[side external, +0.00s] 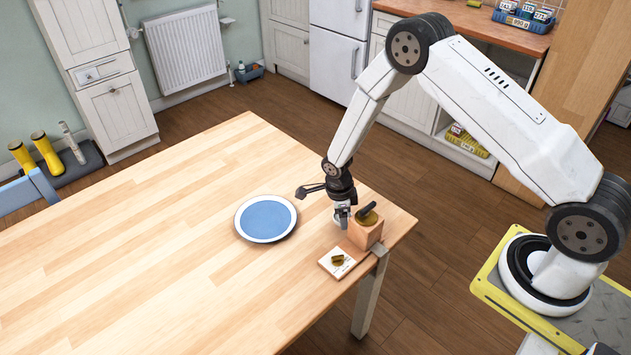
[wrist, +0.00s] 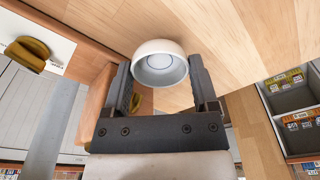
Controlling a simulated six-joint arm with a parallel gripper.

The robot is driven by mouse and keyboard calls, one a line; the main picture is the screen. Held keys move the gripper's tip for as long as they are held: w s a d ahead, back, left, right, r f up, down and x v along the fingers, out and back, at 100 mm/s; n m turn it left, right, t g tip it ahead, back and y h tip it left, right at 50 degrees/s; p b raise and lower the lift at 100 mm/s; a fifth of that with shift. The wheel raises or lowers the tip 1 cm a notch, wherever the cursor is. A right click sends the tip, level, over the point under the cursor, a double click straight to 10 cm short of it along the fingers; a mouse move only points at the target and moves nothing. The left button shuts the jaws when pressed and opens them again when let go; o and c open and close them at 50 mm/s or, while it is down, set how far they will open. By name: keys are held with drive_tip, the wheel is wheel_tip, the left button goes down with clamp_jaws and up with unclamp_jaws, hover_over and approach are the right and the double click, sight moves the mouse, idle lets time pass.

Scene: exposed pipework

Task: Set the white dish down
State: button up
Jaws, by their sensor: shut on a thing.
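The white dish (wrist: 160,66) is a small round bowl with a grey inside. In the wrist view it sits between the two dark fingers of my gripper (wrist: 163,80), which is shut on it. In the side view my gripper (side external: 342,208) is low over the table near its right corner, with a bit of the white dish (side external: 341,218) showing under it. I cannot tell whether the dish touches the table (side external: 170,240).
An orange-brown block (side external: 366,232) with an olive and dark item on top stands close to the right of my gripper. A white tile (side external: 334,264) with an olive piece lies in front. A blue plate with a white rim (side external: 266,219) lies left. The table's left is clear.

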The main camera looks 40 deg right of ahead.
sight(337, 220)
drive_tip(key=shift+f, duration=0.8)
drive_tip(key=shift+f, duration=0.1)
drive_tip(key=o, duration=1)
drive_tip(key=r, duration=0.8)
drive_tip(key=a+r, duration=0.1)
drive_tip(key=r, duration=0.3)
drive_tip(key=shift+w+a, duration=0.1)
drive_tip(key=shift+w, duration=0.3)
drive_tip(key=shift+r, duration=0.1)
